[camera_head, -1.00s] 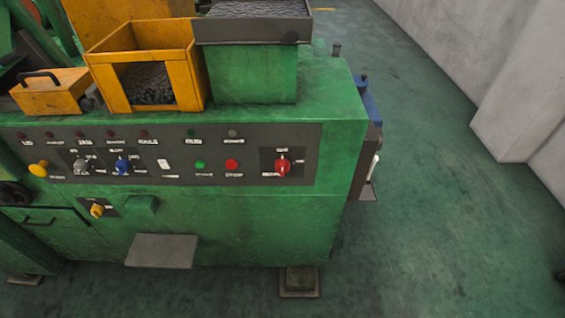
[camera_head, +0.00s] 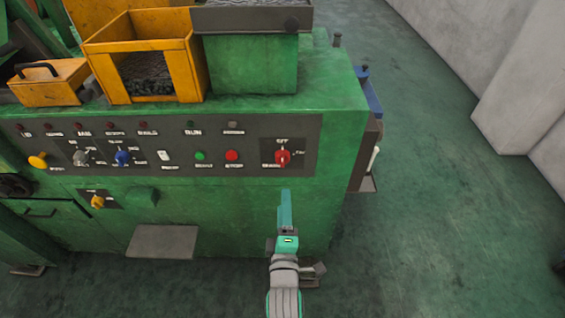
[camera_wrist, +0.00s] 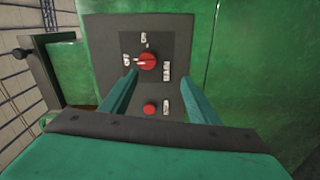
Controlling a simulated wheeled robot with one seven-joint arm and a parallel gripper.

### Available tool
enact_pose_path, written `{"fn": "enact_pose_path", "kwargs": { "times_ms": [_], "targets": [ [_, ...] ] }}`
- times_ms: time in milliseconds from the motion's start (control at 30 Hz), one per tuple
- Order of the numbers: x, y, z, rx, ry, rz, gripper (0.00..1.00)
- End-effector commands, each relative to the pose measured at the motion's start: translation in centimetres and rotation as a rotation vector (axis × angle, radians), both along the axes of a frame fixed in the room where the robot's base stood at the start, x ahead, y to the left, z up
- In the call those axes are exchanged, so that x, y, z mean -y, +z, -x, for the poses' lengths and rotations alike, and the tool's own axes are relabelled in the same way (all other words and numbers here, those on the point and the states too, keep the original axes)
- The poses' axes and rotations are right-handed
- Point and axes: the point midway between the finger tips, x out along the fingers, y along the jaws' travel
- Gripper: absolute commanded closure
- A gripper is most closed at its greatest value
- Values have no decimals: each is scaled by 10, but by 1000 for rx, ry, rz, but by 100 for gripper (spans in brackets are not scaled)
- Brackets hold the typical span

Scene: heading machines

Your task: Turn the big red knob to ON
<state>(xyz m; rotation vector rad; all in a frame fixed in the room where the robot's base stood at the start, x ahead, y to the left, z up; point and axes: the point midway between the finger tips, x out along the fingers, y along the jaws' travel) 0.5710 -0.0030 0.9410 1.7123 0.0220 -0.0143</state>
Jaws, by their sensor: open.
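The big red knob (camera_head: 283,158) is on a dark square plate at the right end of the machine's control panel. Its handle looks upright, toward the OFF label above it; another label stands to its right. In the wrist view the knob (camera_wrist: 148,60) appears turned sideways, its pale mark pointing left at a label. My gripper (camera_head: 285,197) is below the knob in the head view, in front of the machine's green face. In the wrist view my gripper (camera_wrist: 159,76) is open and empty, its two teal fingers apart on either side of the knob's line, not touching it.
A red button (camera_head: 232,155) and a green button (camera_head: 200,156) sit left of the knob. A grey step plate (camera_head: 162,241) juts out low at the left. Yellow bins (camera_head: 190,72) stand on top. Open floor (camera_head: 430,200) lies to the right.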

Motion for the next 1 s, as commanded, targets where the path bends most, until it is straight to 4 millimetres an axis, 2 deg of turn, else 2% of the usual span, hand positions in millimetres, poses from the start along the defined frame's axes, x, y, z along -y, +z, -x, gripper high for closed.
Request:
{"fn": "enact_pose_path", "kwargs": {
  "times_ms": [33, 100, 233, 467, 800, 1000],
  "targets": [
    [-2, 11, -12, 12, -1, 37, 45],
    [-2, 19, -22, 17, -3, 82, 45],
    [-3, 27, -33, 22, -5, 131, 45],
    [-3, 30, -52, 24, -5, 142, 45],
    [-3, 30, -108, 24, -5, 141, 45],
    [-3, 29, -132, 23, -5, 141, 45]
  ]
}}
